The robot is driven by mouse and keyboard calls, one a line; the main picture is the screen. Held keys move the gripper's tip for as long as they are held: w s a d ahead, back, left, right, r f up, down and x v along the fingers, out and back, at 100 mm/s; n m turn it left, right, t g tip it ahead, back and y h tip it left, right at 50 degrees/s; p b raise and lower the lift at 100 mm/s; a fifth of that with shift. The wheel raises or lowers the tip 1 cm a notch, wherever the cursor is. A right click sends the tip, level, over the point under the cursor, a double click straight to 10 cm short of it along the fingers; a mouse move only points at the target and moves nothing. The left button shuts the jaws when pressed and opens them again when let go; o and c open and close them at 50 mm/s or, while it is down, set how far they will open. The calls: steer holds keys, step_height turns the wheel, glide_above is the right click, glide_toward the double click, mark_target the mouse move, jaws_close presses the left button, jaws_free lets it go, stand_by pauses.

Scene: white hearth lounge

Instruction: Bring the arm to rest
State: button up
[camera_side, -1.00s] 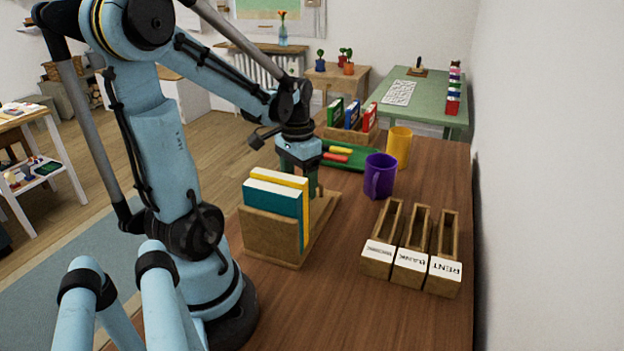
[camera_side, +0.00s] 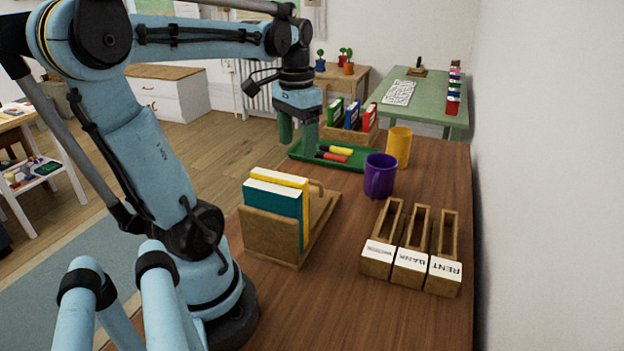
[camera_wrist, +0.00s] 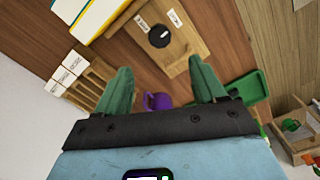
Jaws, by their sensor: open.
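My gripper (camera_side: 299,138) is open, with its two green fingers apart and pointing down. In the side view it hangs above the left end of the green tray (camera_side: 297,150), beyond the book holder. It also shows in the wrist view (camera_wrist: 160,88), with nothing between its fingers. The upper arm reaches out roughly level, and the wrist is bent downward.
A wooden book holder (camera_side: 265,238) with a teal book (camera_side: 272,205) and a yellow book (camera_side: 290,178) stands near my arm. A purple mug (camera_side: 380,177), a yellow cup (camera_side: 398,147) and three labelled wooden boxes (camera_side: 411,263) stand to the right. Bare tabletop lies in front.

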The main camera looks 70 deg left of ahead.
steer(key=w+d+f+m+t, duration=0.1)
steer(key=w+d+f+t, duration=0.1)
steer(key=d, duration=0.7)
steer(key=w+d+f+m+t, duration=0.2)
steer(key=w+d+t, duration=0.2)
steer(key=d, duration=0.5)
steer(key=shift+d+f+t, duration=0.15)
steer(key=shift+f+t, duration=0.15)
steer(key=shift+t, duration=0.2)
